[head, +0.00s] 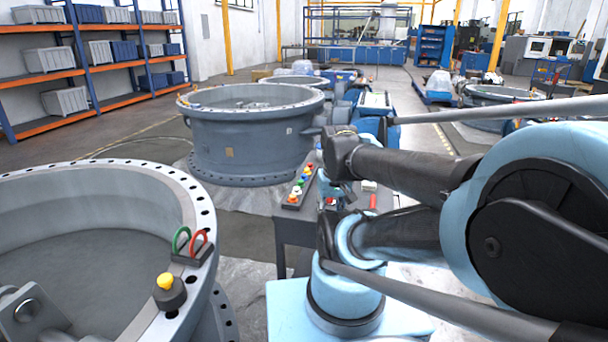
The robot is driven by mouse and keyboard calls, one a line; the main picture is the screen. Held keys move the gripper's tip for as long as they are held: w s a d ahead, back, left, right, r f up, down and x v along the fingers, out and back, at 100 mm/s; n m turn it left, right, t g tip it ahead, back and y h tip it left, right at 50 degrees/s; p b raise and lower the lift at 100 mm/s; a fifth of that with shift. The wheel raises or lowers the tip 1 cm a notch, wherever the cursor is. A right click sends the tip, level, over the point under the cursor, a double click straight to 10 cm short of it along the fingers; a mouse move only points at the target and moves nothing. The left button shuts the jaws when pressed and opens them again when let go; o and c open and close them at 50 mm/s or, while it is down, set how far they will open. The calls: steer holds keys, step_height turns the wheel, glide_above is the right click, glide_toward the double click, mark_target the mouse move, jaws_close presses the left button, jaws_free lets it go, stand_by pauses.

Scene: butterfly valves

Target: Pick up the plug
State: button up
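I cannot tell for sure which piece is the plug. A dark grey round piece with a yellow knob (168,291) sits upright on the rim of the near valve body (190,200) at the lower left. A narrow tray (287,206) on the small dark table holds several small pieces with coloured tops (299,188). My gripper (332,202) is over the table, just right of this tray, and largely hidden by my own arm. Its fingers do not show clearly, so I cannot see whether it is open or holds something.
A dark holder with a green and a red ring (190,246) stands on the near rim. A white block (369,186) and a red piece (373,202) lie on the table's right part. A second large valve body (250,140) stands behind. Shelves (90,55) line the left wall.

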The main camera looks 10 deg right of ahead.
steer(key=shift+r, duration=0.1)
step_height(320, 180, up, 12)
steer(key=n+g, duration=0.2)
steer(key=n, duration=0.8)
glide_above(307, 169)
step_height(307, 169, down, 16)
steer(key=shift+d+f, duration=0.1)
steer(key=shift+f, duration=0.15)
steer(key=shift+c, duration=0.3)
steer(key=c, duration=0.5)
